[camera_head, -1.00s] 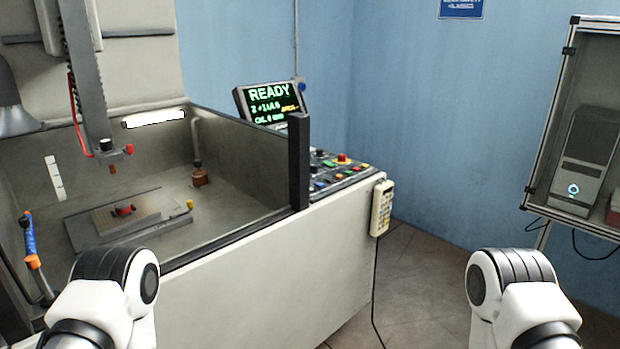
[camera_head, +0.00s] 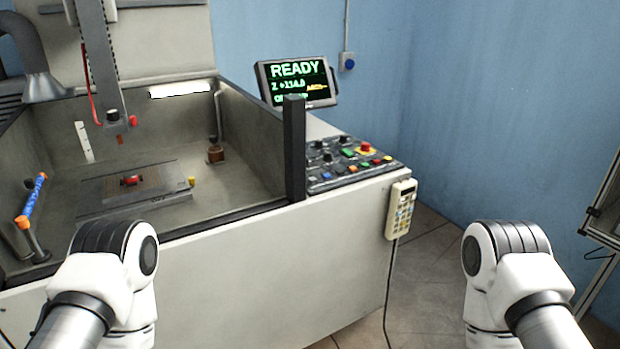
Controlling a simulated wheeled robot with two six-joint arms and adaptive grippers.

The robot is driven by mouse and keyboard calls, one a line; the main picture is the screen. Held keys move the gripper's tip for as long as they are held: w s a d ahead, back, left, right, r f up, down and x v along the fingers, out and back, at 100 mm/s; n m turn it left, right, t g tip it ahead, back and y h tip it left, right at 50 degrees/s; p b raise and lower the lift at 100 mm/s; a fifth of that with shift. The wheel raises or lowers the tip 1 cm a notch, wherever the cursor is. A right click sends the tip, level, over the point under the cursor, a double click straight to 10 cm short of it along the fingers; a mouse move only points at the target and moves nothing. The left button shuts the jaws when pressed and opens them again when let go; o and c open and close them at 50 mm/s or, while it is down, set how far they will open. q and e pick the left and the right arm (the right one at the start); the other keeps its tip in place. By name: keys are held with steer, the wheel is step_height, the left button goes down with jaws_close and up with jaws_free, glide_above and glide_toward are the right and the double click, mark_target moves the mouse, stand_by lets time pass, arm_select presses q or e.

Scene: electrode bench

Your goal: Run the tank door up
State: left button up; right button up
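The machine's work tank (camera_head: 235,140) is open to view, with grey walls and a low dark front edge (camera_head: 225,218). I cannot tell which part is the door. A dark post (camera_head: 294,150) stands at the tank's front right corner. A control panel (camera_head: 345,165) with coloured buttons and a red mushroom button (camera_head: 365,147) lies right of the post. A hand pendant (camera_head: 401,208) with a keypad hangs on the cabinet's right end. Both my arms show at the bottom, but neither gripper is in view.
A screen (camera_head: 297,82) reading READY stands behind the panel. Inside the tank are a plate with a red part (camera_head: 131,180) and the machine head (camera_head: 114,118) above it. A blue and orange nozzle (camera_head: 33,200) is at left. Tiled floor (camera_head: 430,270) is free at right.

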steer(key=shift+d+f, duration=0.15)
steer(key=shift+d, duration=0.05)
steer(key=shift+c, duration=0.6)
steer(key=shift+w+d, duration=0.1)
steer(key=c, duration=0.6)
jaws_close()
